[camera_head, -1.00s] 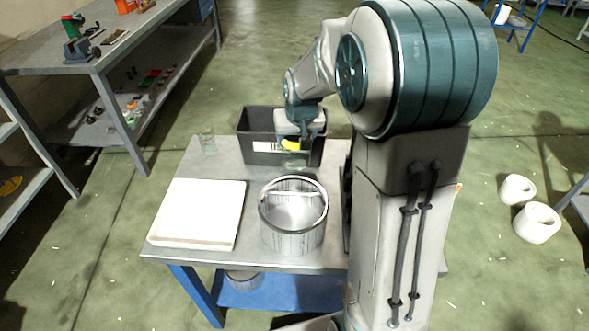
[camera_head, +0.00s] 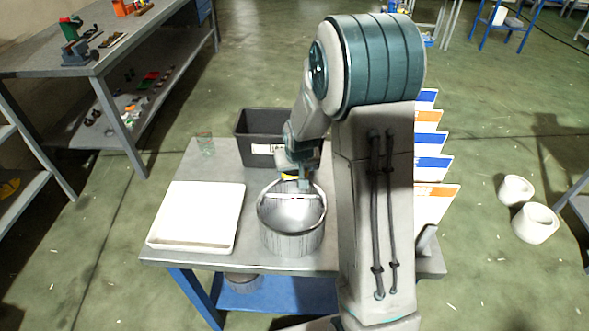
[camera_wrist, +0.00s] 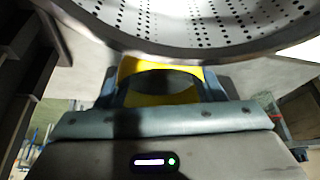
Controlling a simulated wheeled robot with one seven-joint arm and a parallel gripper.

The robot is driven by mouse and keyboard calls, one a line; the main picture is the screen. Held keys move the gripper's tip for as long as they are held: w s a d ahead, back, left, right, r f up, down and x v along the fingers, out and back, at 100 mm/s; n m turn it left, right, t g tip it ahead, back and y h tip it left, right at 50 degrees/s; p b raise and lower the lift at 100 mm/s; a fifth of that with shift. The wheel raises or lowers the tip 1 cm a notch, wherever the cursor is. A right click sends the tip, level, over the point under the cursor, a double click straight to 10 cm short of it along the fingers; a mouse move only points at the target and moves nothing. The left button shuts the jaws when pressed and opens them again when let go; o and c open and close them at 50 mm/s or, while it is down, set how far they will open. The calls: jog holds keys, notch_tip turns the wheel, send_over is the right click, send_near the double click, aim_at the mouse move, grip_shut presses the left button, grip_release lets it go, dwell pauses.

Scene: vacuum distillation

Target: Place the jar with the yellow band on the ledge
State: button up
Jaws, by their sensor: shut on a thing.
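The jar with the yellow band shows in the head view as a small yellow patch (camera_head: 289,177) below my gripper (camera_head: 300,174). In the wrist view its yellow band (camera_wrist: 160,72) sits between the fingers of my gripper (camera_wrist: 163,90), which is shut on it. The rest of the jar is mostly hidden. My gripper is at the far rim of a round metal pot (camera_head: 291,240), whose perforated metal (camera_wrist: 200,25) fills the top of the wrist view. A flat bar (camera_head: 293,203) crosses the pot's opening and may be the ledge; I cannot tell for certain.
A white tray (camera_head: 195,240) lies left of the pot on the grey table (camera_head: 225,172). A dark crate (camera_head: 245,130) stands at the back. Blue, orange and white panels (camera_head: 430,168) stand to the right, behind my arm.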

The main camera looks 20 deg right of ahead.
jog(key=shift+f, duration=0.15)
jog(key=o, duration=1.1)
